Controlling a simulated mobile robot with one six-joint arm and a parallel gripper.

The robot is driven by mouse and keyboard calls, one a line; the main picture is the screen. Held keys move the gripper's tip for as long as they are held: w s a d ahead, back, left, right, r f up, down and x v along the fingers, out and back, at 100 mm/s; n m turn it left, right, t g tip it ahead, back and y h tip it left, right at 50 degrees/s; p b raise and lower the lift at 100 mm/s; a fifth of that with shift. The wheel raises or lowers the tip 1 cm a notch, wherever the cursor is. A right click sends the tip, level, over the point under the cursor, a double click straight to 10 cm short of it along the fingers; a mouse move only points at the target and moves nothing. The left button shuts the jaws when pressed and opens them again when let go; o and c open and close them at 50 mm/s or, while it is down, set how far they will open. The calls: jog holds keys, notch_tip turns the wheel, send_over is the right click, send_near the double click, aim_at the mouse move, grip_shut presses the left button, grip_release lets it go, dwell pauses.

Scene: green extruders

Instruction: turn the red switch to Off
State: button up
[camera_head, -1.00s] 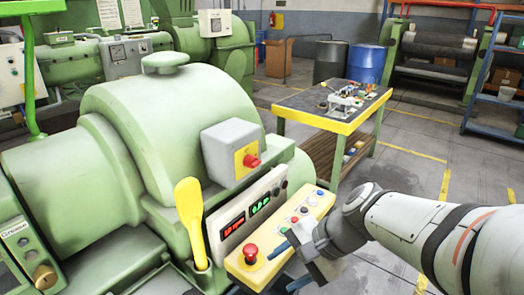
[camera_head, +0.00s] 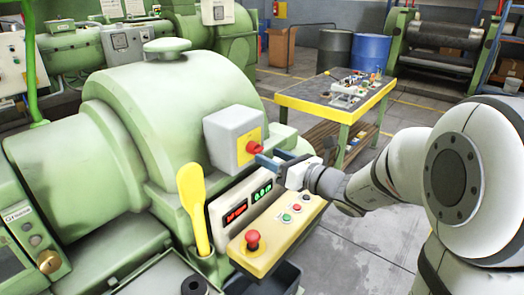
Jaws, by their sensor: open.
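The red switch (camera_head: 253,147) sits on a yellow plate on the right face of a grey box (camera_head: 229,138), which is mounted on the green extruder (camera_head: 160,100). My gripper (camera_head: 268,158) is open, with its blue fingers pointing left at the switch. The fingertips are close to the red knob. I cannot tell whether they touch it or lie on both sides of it. The knob's marking and its exact angle are too small to read.
A yellow-edged table (camera_head: 335,100) with loose parts stands behind my arm.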

aim_at(261, 151)
jog(key=x, duration=0.4)
jog(key=shift+a, duration=0.1)
jog(key=shift+c, duration=0.3)
jog(key=c, duration=0.9)
